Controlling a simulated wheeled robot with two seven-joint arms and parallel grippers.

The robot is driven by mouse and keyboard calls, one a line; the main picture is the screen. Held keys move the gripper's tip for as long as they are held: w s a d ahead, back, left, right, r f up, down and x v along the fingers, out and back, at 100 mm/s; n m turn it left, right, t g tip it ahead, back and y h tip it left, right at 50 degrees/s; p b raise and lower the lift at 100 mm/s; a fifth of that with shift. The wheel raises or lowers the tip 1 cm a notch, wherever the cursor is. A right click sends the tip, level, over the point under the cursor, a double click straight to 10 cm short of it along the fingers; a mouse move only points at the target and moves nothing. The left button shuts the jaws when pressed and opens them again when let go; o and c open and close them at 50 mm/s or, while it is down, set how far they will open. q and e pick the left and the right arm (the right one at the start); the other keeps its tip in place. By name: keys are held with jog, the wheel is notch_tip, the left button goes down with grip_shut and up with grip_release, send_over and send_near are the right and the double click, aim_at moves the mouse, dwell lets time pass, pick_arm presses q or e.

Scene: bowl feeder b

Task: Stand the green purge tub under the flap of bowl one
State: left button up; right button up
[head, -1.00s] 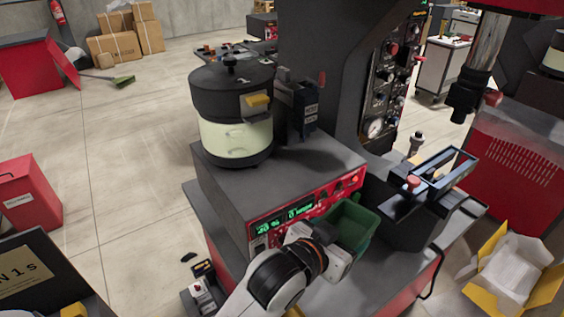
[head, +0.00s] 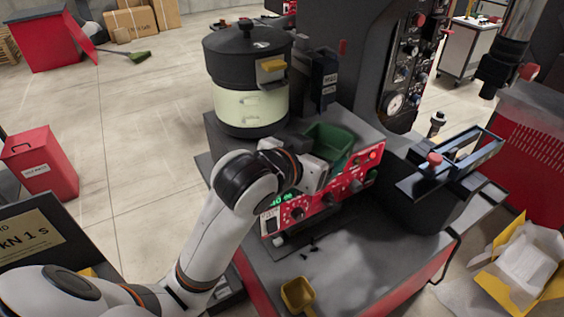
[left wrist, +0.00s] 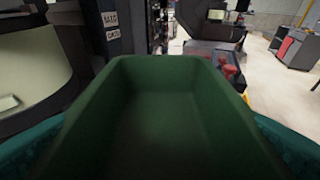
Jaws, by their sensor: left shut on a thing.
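The green purge tub (head: 333,143) is in the grip of my left gripper (head: 318,163), at the top edge of the red-fronted feeder base, right of the bowl. I cannot tell whether its bottom touches the base. The tub also fills the left wrist view (left wrist: 160,110), upright and empty inside, with teal finger pads blurred at both sides. The bowl (head: 250,108) is a black-lidded drum with a cream band; a yellow flap (head: 271,66) sits high on its right side. The tub is right of and below this flap. My right gripper is out of view.
A dark box (head: 324,75) stands right behind the bowl. The red control panel (head: 350,180) has knobs and green digits. A yellow scoop (head: 298,295) and dark bits lie on the front table.

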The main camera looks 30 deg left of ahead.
pick_arm(q)
jog(key=w+a+p, duration=0.1)
jog(key=w+a, duration=0.1)
jog(key=a, duration=0.1)
jog(key=w+a+f+p, duration=0.1)
jog(key=w+a, duration=0.1)
jog(key=a, duration=0.1)
jog(key=w+a+f+p, duration=0.1)
jog(key=a, duration=0.3)
jog(key=shift+w, duration=0.4)
notch_tip(320, 180, down, 4)
jog(key=shift+s+r, duration=0.1)
jog(key=shift+r, duration=0.05)
jog(key=shift+a+f+p, duration=0.15)
jog(key=shift+f+p, duration=0.35)
jog(key=shift+f, duration=0.05)
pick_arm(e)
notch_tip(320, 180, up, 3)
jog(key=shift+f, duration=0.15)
pick_arm(q)
jog(key=shift+f, duration=0.2)
jog(key=o, duration=1.1)
jog(key=shift+c, duration=0.2)
